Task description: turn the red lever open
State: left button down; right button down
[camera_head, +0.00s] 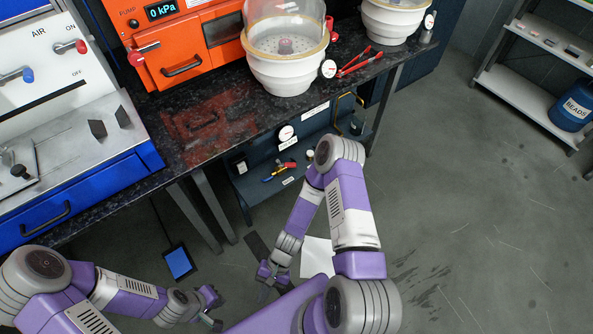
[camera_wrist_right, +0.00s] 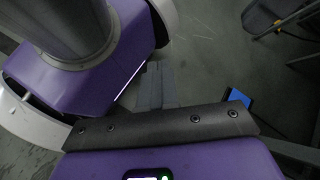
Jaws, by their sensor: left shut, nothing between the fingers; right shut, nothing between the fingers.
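A red-tipped lever (camera_head: 72,47) sits on the white AIR panel (camera_head: 40,75) at the upper left of the head view, between the ON and OFF labels. A second red handle (camera_head: 136,57) sits at the left front of the orange pump unit (camera_head: 165,60); I cannot tell which lever is meant. My left gripper (camera_head: 212,309) is low in front of the bench, far from both. My right gripper (camera_head: 266,281) is near it to the right, also far from both. Its fingers show in the right wrist view (camera_wrist_right: 155,86). Both grippers are shut and empty.
A blue-tipped lever (camera_head: 22,75) is left of the red-tipped one. A dark bench (camera_head: 215,115) carries the pump and a white vessel with a glass dome (camera_head: 283,72). Red pliers (camera_head: 358,63) lie right of it. A lower shelf (camera_head: 262,196) holds tools. The right floor is open.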

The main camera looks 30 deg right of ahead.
jog(key=w+a+r+m+t+y+p, duration=0.1)
jog(key=w+a+r+m+t+y, duration=0.25)
jog(key=w+m, duration=0.2)
jog(key=w+a+r+m+t+y+p, duration=0.1)
jog(key=w+a+r+m+t+y, duration=0.1)
jog(key=w+a+m+t+y, duration=0.25)
jog(key=w+d+m+t+h+p, duration=0.1)
jog(key=w+d+m+t+h, duration=0.1)
jog(key=w+d+m+t, duration=0.3)
jog(key=w+d+m+t+h, duration=0.1)
jog(key=w+d+m+t, duration=0.1)
jog(key=w+m+t, duration=0.4)
jog(key=m+h+b, duration=0.4)
jog(key=m+h, duration=0.9)
jog(key=h, duration=1)
send_near(290, 165)
jog(key=w+d+f, duration=0.1)
jog(key=w+d, duration=0.3)
jog(key=shift+w+d+m, duration=0.25)
jog(key=shift+w+m, duration=0.05)
jog(key=shift+w, duration=0.2)
